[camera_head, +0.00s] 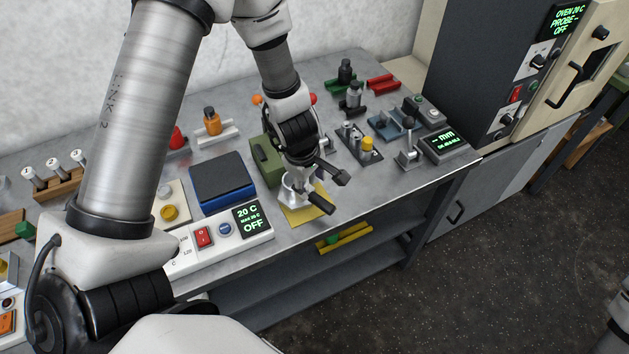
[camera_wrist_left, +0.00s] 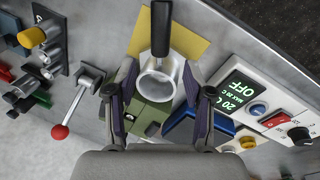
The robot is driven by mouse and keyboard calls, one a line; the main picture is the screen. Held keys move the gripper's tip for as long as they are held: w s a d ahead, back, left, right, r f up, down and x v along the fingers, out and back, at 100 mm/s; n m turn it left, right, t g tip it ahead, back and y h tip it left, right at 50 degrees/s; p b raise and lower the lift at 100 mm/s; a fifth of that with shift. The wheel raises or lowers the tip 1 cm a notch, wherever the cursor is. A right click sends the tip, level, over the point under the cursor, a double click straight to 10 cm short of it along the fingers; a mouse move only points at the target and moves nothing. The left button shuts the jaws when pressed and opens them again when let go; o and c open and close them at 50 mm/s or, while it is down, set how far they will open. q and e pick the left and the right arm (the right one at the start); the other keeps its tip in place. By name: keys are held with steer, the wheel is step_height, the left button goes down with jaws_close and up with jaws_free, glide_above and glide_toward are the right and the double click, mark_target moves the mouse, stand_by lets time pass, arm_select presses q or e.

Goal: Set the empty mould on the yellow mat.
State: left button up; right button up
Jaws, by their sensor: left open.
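The mould is a pale metal cup (camera_head: 291,194) with a black handle. In the head view it stands over the yellow mat (camera_head: 299,216), near the bench's front edge. In the left wrist view the mould (camera_wrist_left: 157,88) lies between the fingers, its handle reaching over the mat (camera_wrist_left: 190,44); its inside looks empty. Whether its whole base rests on the mat is hidden. My left gripper (camera_head: 326,188) is open around the mould, pointing down, with its fingers apart on both sides in the wrist view (camera_wrist_left: 160,97). My right gripper is out of view.
An olive green box (camera_head: 264,160) stands close behind the mould. A dark fixture with a yellow knob (camera_head: 368,146) and a grey meter (camera_head: 444,143) are to the right.

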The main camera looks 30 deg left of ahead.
arm_select(q)
steer(key=s+f+m, duration=0.2)
steer(key=s, duration=0.1)
steer(key=s+f+m+g+y+p, duration=0.1)
steer(key=s+f+m, duration=0.1)
steer(key=s+m, duration=0.1)
steer(key=s+a+f+m, duration=0.1)
steer(key=s+f+m, duration=0.2)
steer(key=s, duration=0.2)
steer(key=shift+s+a+g+y, duration=0.1)
steer(key=shift+g+y, duration=0.3)
steer(key=s+d+f+m+h, duration=0.2)
steer(key=s+d+f+m, duration=0.2)
steer(key=s+f+m, duration=0.35)
step_height(320, 180, down, 9)
steer(key=s+b, duration=0.2)
steer(key=b, duration=0.8)
steer(key=shift+d+r, duration=0.2)
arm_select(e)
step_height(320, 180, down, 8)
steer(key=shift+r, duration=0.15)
arm_select(q)
steer(key=shift+m, duration=0.25)
